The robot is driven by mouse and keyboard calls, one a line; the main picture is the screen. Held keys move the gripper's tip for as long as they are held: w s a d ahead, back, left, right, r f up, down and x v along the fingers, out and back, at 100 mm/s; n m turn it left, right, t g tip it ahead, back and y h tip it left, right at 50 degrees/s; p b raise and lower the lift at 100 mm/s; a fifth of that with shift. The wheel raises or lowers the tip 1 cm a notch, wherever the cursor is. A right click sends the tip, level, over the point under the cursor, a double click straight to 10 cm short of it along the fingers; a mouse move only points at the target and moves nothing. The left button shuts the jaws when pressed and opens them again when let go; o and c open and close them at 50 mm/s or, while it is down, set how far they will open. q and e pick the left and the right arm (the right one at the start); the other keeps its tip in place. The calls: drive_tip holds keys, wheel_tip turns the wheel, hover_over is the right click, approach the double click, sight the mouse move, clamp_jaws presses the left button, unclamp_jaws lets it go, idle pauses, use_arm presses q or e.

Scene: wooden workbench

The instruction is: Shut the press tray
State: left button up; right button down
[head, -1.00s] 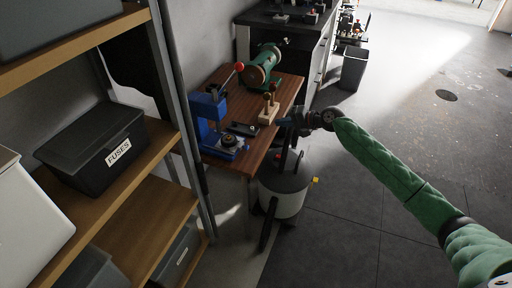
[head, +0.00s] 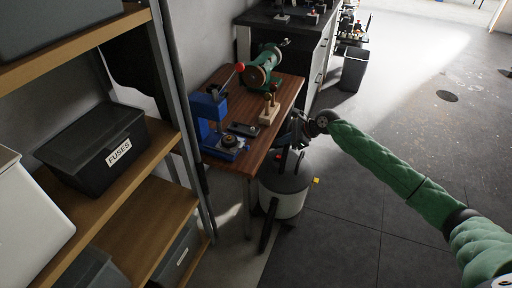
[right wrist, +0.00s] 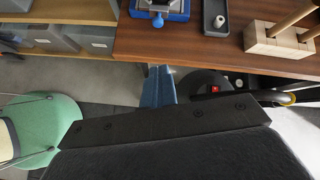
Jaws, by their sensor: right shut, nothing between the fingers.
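The blue press (head: 210,108) stands at the near left of the wooden workbench (head: 262,120), with a red-knobbed lever (head: 240,66). Its low blue tray part (head: 222,152) carries a dark round piece. In the right wrist view, the blue press part (right wrist: 176,15) shows at the top edge, with a blue knob (right wrist: 158,20) on its near side. How far the tray is out is unclear. My right gripper (head: 291,136) is shut and empty, beyond the bench's right edge, apart from the press; its blue finger (right wrist: 158,88) shows in the wrist view. My left gripper is not in view.
A dark small tray (head: 243,129) and a wooden block with upright handles (head: 269,112) stand right of the press. A green grinder (head: 262,70) is at the back. A white-and-black bin (head: 284,195) stands below the bench edge. Shelving (head: 150,175) fills the left.

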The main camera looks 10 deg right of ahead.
sight(243, 144)
drive_tip(key=w+a+f+m+p, duration=0.1)
drive_tip(key=a+f, duration=0.1)
drive_tip(key=a, duration=0.1)
drive_tip(key=w+a+f+m+p, duration=0.1)
drive_tip(key=w+a+f, duration=0.1)
drive_tip(key=a, duration=0.1)
drive_tip(key=w+a+f+m+p, duration=0.1)
drive_tip(key=w+a+f, duration=0.1)
drive_tip(key=a, duration=0.1)
drive_tip(key=shift+f, duration=0.35)
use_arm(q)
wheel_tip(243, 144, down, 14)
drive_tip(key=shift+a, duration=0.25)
use_arm(e)
drive_tip(key=shift+w+a+f, duration=0.1)
drive_tip(key=shift+w+a, duration=0.15)
drive_tip(key=shift+a, duration=0.2)
drive_tip(key=shift+a, duration=0.1)
